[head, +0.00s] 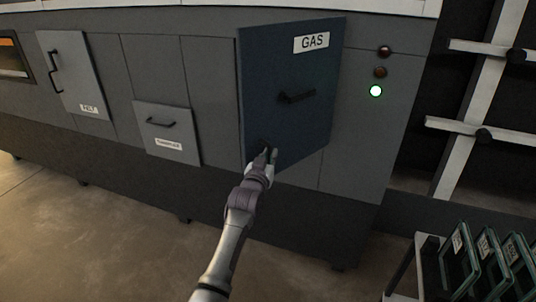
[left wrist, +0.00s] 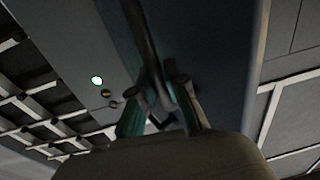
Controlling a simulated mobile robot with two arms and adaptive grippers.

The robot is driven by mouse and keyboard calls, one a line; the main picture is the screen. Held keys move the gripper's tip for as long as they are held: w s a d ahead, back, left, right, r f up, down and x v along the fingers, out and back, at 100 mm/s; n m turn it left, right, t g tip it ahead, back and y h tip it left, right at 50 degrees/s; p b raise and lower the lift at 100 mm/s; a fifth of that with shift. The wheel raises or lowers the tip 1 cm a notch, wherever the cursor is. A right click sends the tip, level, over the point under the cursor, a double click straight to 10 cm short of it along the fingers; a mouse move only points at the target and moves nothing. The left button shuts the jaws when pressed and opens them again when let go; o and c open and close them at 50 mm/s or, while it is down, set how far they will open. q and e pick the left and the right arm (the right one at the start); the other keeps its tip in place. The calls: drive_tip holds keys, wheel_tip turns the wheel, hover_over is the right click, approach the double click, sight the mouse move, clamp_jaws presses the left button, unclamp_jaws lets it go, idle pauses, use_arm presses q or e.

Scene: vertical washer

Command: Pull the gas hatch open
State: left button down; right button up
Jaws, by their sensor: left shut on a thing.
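The gas hatch (head: 285,65) is a dark blue panel with a white GAS label and a short black handle (head: 297,96). It stands at an angle to the machine front, so it appears swung partly out. My left gripper (head: 265,156) is at the hatch's lower left, below and apart from that handle. In the left wrist view my left gripper (left wrist: 162,108) has its fingers closed around a dark strip of the hatch. My right gripper is not in view.
The grey machine front (head: 210,75) has a small hatch (head: 167,130) and a tall hatch (head: 75,75), both with handles. A lit green lamp (head: 376,91) is right of the gas hatch. A rack with dark panels (head: 460,260) stands at lower right. The floor (head: 100,230) at left is clear.

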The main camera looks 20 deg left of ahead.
use_arm(q)
drive_tip(key=shift+r, duration=0.1)
drive_tip(key=c, duration=1.2)
unclamp_jaws()
drive_tip(key=shift+d, duration=0.1)
drive_tip(key=s, duration=0.4)
drive_tip(key=s+d, duration=0.1)
drive_tip(key=s, duration=0.7)
drive_tip(key=shift+d, duration=0.15)
drive_tip(key=shift+w, duration=0.1)
